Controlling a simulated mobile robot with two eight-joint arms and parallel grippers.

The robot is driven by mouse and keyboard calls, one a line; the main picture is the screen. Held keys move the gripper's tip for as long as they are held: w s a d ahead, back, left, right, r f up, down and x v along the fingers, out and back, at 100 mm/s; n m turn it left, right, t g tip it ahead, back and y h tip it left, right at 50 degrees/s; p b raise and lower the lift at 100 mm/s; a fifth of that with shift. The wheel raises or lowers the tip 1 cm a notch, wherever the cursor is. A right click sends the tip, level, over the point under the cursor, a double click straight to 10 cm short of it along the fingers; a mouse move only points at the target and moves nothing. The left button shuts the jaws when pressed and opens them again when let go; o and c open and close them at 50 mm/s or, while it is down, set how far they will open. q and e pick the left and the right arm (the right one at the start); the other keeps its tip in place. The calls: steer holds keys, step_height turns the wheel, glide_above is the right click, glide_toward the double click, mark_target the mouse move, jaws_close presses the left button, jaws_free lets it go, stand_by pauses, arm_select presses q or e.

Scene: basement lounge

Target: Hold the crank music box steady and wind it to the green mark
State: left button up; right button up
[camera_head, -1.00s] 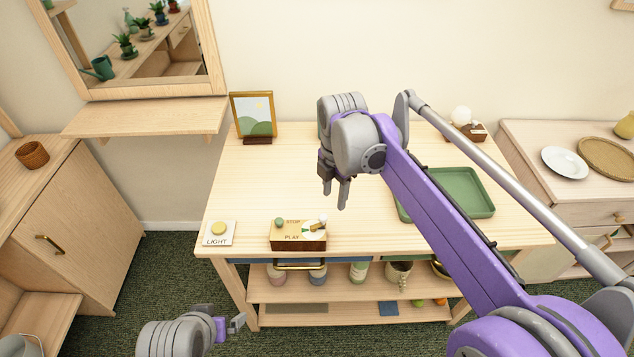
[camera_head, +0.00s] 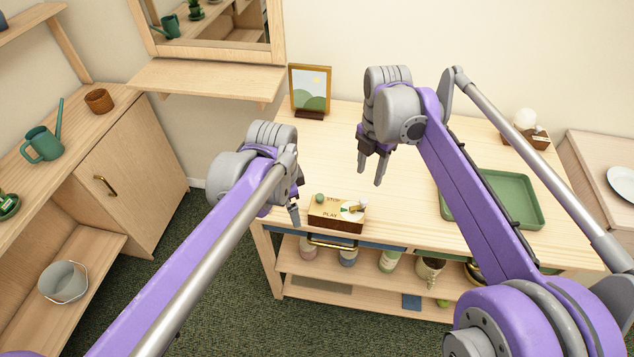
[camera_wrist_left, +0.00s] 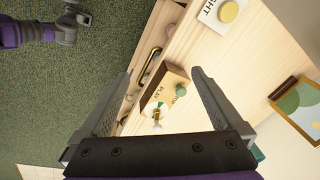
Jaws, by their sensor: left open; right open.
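The crank music box (camera_head: 335,222) is a small wooden box near the table's front edge, its top lettered STOP and PLAY. It has a green knob (camera_head: 319,198), a pale dial with a green wedge, and a small crank (camera_head: 358,207) on the right. My left gripper (camera_head: 294,213) is open just left of the box. In the left wrist view the box (camera_wrist_left: 175,75) shows between and beyond the spread fingers, apart from them. My right gripper (camera_head: 370,172) is open and empty, above the table behind and right of the box.
The table (camera_head: 340,140) carries a picture frame (camera_head: 310,90) at the back and a green tray (camera_head: 515,200) at right. A LIGHT button plate (camera_wrist_left: 220,15) lies beside the box. Jars stand on the shelf below. A drawer handle (camera_head: 332,243) sits under the box.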

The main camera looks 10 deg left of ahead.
mark_target(317, 205)
arm_select(q)
steer(key=w+d+m, duration=0.1)
steer(key=w+m, duration=0.1)
steer(key=w+d+f+m+g, duration=0.1)
steer(key=w+d+m, duration=0.1)
steer(key=w, duration=0.1)
steer(key=w+d+f+m+g, duration=0.1)
steer(key=w+d+m, duration=0.1)
steer(key=w, duration=0.1)
steer(key=shift+d+f, duration=0.1)
steer(key=shift+f, duration=0.15)
steer(key=shift+w+d+f+m, duration=0.1)
steer(key=shift+w+f+m, duration=0.05)
steer(key=shift+f+m, duration=0.35)
step_height(317, 205, down, 10)
steer(key=shift+r, duration=0.1)
